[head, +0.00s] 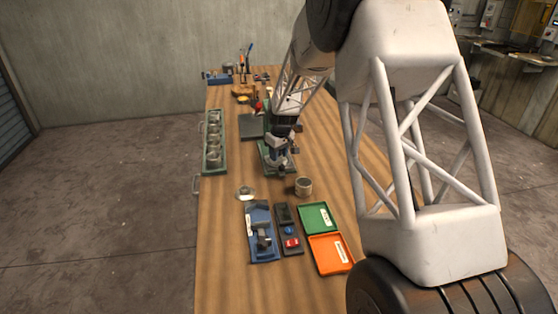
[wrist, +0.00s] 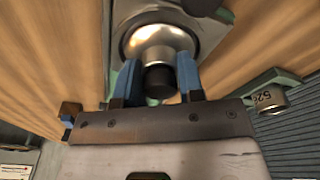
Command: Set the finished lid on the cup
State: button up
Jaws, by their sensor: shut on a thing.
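My gripper (wrist: 159,78) has its two blue fingers on either side of a shiny, rounded metal piece (wrist: 155,43), which looks like the lid. A short black cylinder shows at the near end of that piece, between the fingers. In the head view my gripper (head: 280,165) is by the green machine in the middle of the table; what it holds is too small to make out there. A grey cup (head: 303,187) stands upright on the wood just in front of the machine, to the right and apart from my gripper.
A green tray (head: 205,166) of several metal cups lies along the left edge. A pale round piece (head: 245,193) lies left of the cup. Nearer are a blue fixture (head: 261,248), a button box (head: 290,243), a green tray (head: 318,217) and an orange tray (head: 330,253).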

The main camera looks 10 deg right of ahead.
jog(key=shift+r, duration=2.35)
jog(key=s+d+r, duration=0.2)
jog(key=s+r, duration=0.1)
jog(key=s, duration=0.5)
jog(key=s+d+r, duration=0.3)
jog(key=s+r, duration=0.1)
jog(key=s, duration=0.4)
jog(key=shift+d, duration=0.25)
jog(key=shift+s+f, duration=0.1)
jog(key=shift+f, duration=0.05)
notch_tip(320, 180, down, 7)
jog(key=shift+r, duration=0.2)
jog(key=shift+f, duration=1.15)
dwell(2.0)
